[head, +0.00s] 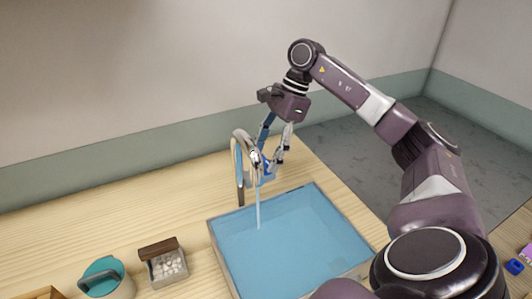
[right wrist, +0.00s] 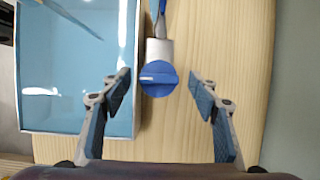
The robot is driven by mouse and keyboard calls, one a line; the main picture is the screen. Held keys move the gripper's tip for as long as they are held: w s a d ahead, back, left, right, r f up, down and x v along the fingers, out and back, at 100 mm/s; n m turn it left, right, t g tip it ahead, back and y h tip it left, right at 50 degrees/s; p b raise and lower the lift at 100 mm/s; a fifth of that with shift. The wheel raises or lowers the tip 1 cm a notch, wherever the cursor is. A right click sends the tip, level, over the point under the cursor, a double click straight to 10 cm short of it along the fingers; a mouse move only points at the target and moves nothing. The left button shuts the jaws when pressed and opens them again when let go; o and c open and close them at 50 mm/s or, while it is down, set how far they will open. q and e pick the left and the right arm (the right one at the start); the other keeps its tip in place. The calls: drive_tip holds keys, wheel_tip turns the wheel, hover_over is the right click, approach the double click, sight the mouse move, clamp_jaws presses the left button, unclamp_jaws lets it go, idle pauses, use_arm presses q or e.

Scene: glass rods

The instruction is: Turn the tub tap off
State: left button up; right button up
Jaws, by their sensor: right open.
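The chrome tap (head: 240,165) stands at the back edge of the tub (head: 213,238), and a stream of water (head: 258,212) falls from its spout into the blue water. In the right wrist view, the tap's round blue knob (right wrist: 158,88) has a lighter ridge lying crosswise. My right gripper (head: 272,160) is open, with one finger on each side of the knob. Gaps show between the fingers and the knob in the wrist view. In the head view, the fingers and spout partly hide the knob. My left gripper is out of view.
A cup with a teal top (head: 108,288) and a small tray of white pieces (head: 184,274) with a brown block (head: 157,247) stand left of the tub. The wooden counter (head: 150,210) is clear behind them. A wall runs behind the counter.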

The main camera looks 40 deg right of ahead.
drive_tip(key=shift+a+f, duration=0.1)
drive_tip(key=shift+f, duration=0.1)
drive_tip(key=shift+s, duration=0.1)
drive_tip(key=shift+c, duration=0.2)
drive_tip(key=c, duration=1.1)
